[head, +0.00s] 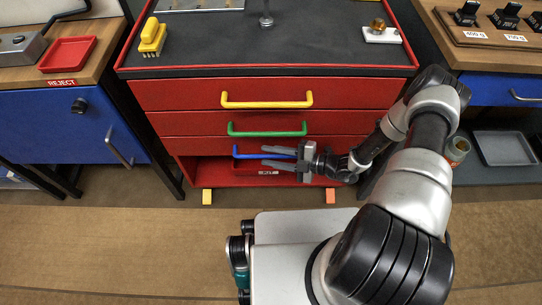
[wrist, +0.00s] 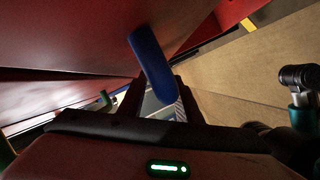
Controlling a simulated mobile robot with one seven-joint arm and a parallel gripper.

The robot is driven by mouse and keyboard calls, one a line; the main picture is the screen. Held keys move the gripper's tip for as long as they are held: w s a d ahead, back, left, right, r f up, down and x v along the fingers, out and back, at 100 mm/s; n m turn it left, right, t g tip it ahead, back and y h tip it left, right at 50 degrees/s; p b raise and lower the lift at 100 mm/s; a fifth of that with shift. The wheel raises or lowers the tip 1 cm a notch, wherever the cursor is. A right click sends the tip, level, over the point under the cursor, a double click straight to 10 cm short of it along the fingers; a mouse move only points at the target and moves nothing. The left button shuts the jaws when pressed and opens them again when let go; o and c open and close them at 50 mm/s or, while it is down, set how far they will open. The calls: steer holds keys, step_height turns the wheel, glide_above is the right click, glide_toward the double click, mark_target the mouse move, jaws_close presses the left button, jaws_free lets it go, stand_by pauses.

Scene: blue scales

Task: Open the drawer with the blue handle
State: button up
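The blue handle (head: 246,155) is a bar on the lowest drawer (head: 204,146) of the red cabinet, below the yellow and green handles. That drawer front looks flush with the ones above. My gripper (head: 265,156) reaches in from the right at the blue handle's height, its two fingers apart and pointing left. The fingers and gripper body hide the handle's right part. In the wrist view the blue handle (wrist: 151,62) slants down into the space between the open fingers (wrist: 158,95). I cannot tell whether a finger touches it.
The yellow handle (head: 266,101) and green handle (head: 266,130) sit above my gripper. A low shelf with a red bin (head: 247,165) lies under the drawers. Blue cabinets stand left (head: 50,125) and right (head: 490,90). The floor (head: 130,240) in front is clear at left.

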steer(key=shift+c, duration=0.3)
jaws_close()
steer(key=shift+s, duration=0.1)
